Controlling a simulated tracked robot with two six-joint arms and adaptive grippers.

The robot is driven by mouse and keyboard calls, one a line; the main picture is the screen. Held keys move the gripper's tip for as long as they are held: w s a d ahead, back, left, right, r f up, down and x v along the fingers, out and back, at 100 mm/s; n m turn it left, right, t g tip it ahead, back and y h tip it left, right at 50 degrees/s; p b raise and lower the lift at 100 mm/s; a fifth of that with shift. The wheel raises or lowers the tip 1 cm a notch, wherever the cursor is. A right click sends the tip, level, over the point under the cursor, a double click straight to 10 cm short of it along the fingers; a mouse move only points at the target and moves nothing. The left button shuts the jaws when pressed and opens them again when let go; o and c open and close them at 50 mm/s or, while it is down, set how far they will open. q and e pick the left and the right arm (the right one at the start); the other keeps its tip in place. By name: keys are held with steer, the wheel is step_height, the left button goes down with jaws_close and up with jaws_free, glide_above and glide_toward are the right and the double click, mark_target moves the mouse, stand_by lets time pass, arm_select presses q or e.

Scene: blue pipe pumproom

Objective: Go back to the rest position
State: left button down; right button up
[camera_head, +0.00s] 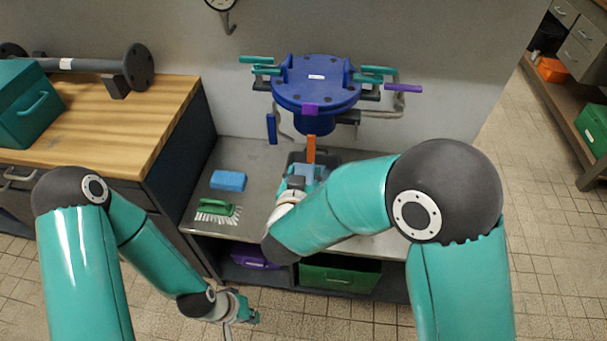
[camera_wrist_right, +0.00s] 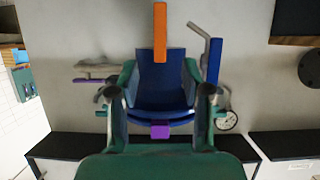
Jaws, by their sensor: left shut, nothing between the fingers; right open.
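My left gripper (camera_head: 245,314) hangs low over the tiled floor, in front of the bench and apart from it. It is shut and empty. My right gripper (camera_head: 300,180) is over the metal worktop, in front of the blue pipe flange (camera_head: 316,84) and below it. My forearm partly hides it. In the right wrist view my right gripper (camera_wrist_right: 160,75) is open, with its two fingers apart. The blue flange shows between and beyond them (camera_wrist_right: 160,95), and I see nothing held.
A blue sponge (camera_head: 228,181) and a green brush (camera_head: 217,210) lie on the worktop (camera_head: 250,160). An orange handle (camera_head: 311,150) stands near my right gripper. A wooden bench (camera_head: 130,120) with a teal box (camera_head: 25,105) is at left.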

stand_by(0.3)
steer(key=d+f+m+g+h, duration=0.1)
steer(key=d+f+g, duration=0.1)
steer(key=d+f, duration=0.45)
steer(key=d+f+m+g+h, duration=0.1)
steer(key=d+f+h, duration=0.15)
steer(key=d, duration=0.65)
steer(key=s+d+f+g+y, duration=0.35)
steer(key=s+f, duration=0.25)
steer(key=f, duration=0.5)
steer(key=s+a+f+g+y, duration=0.2)
steer(key=s+a+g+y, duration=0.1)
steer(key=s, duration=0.6)
steer(key=s+a+f+n+g+y, duration=0.1)
steer(key=s+a+f+g+y, duration=0.2)
steer(key=s, duration=0.6)
steer(key=shift+a+p, duration=0.45)
steer(key=shift+a, duration=0.5)
steer(key=shift+w+n, duration=0.1)
steer(key=shift+n, duration=0.2)
